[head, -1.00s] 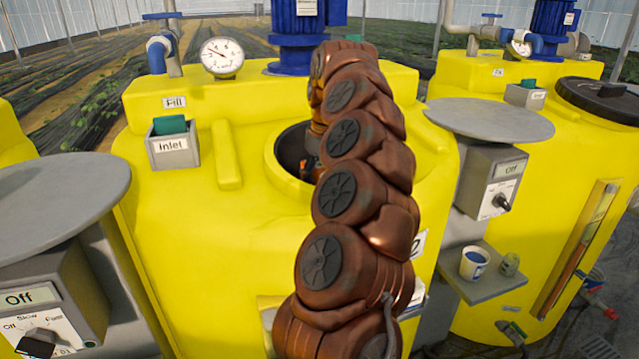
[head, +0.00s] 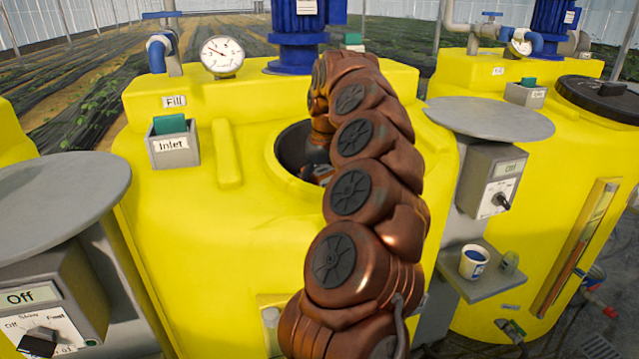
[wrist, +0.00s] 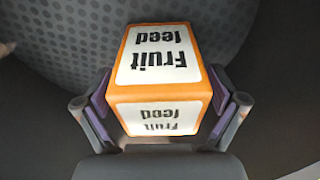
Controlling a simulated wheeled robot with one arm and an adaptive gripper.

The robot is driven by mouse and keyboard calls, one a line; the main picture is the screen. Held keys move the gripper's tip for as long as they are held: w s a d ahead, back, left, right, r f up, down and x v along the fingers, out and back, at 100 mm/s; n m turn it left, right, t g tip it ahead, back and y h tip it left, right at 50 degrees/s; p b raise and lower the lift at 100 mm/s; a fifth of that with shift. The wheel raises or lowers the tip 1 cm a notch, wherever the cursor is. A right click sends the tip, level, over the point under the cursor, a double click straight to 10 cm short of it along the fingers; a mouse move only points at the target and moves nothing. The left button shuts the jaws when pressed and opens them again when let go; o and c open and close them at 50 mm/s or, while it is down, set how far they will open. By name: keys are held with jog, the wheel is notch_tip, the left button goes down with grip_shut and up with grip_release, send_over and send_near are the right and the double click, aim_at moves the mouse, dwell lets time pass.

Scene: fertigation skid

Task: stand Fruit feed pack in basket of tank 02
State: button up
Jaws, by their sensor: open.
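The Fruit feed pack (wrist: 160,52), an orange box with white labels, is between the two fingers of my gripper (wrist: 158,112) in the wrist view. The fingers, with purple pads, are open on either side of it. A grey dotted surface (wrist: 62,42), perhaps the basket floor, lies behind the pack; I cannot tell if the pack rests on it. In the head view my arm reaches into the round opening (head: 285,150) in the top of the middle yellow tank (head: 190,240). The arm hides much of the opening and the gripper tips.
An Inlet box (head: 174,150) and a gauge (head: 222,57) stand on the tank top, with a blue motor (head: 298,35) behind. Grey round plates (head: 490,118) flank the tank. A small shelf (head: 490,285) at right holds a cup (head: 473,263).

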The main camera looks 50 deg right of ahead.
aim_at(321, 169)
jog(key=shift+r, duration=0.1)
jog(key=r, duration=0.5)
jog(key=shift+s+r+b, duration=0.35)
jog(key=shift+s+b, duration=0.05)
jog(key=shift+s+a+r+p, duration=0.1)
jog(key=shift+s+r+p, duration=0.15)
jog(key=shift+r+p, duration=0.9)
jog(key=shift+s+r+p, duration=0.2)
jog(key=shift+r+p, duration=0.2)
jog(key=shift+r, duration=1.45)
